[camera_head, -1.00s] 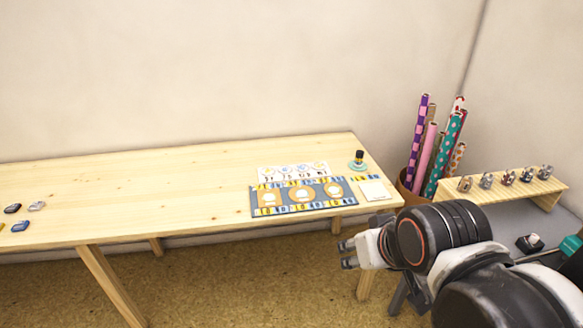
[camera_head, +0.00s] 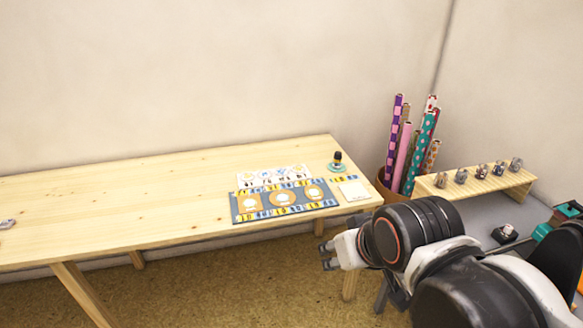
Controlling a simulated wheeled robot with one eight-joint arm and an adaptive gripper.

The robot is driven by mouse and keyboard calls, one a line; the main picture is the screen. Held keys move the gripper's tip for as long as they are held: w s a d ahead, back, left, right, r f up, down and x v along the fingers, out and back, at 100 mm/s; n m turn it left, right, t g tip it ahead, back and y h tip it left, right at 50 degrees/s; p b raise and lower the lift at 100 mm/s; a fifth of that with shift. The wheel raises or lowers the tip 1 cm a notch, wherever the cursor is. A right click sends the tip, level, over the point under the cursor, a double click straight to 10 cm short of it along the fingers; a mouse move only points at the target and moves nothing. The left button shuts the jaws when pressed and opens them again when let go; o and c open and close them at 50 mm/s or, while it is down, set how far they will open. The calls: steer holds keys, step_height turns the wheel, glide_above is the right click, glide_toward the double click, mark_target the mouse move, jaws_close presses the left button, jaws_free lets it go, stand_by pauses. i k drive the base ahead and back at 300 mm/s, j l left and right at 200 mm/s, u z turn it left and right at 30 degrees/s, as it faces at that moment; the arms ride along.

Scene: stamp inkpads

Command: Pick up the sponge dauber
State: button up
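A small upright object with a dark top and a yellowish band, which looks like the sponge dauber (camera_head: 337,158), stands on a teal dish (camera_head: 333,168) at the right back corner of the wooden table. It is too small to make out finely. My gripper (camera_head: 326,257) is in front of the table's right end, well apart from the dauber and nearer to me. Its two dark fingertips point left with a gap between them, and nothing shows in it.
A blue patterned mat (camera_head: 235,210), a white patterned sheet (camera_head: 245,180) and a cream pad (camera_head: 353,191) lie on the wooden table (camera_head: 130,200). Paper rolls (camera_head: 405,150) stand in a bin behind right. A small wooden rack (camera_head: 480,186) holds several stamps. The table's left part is mostly clear.

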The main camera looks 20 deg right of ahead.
mark_target(338, 155)
steer(key=i+l, duration=0.15)
steer(key=i, duration=0.35)
steer(key=i+l, duration=0.2)
steer(key=i, duration=0.35)
steer(key=i+l, duration=0.15)
steer(key=i, duration=0.35)
steer(key=l+z, duration=0.05)
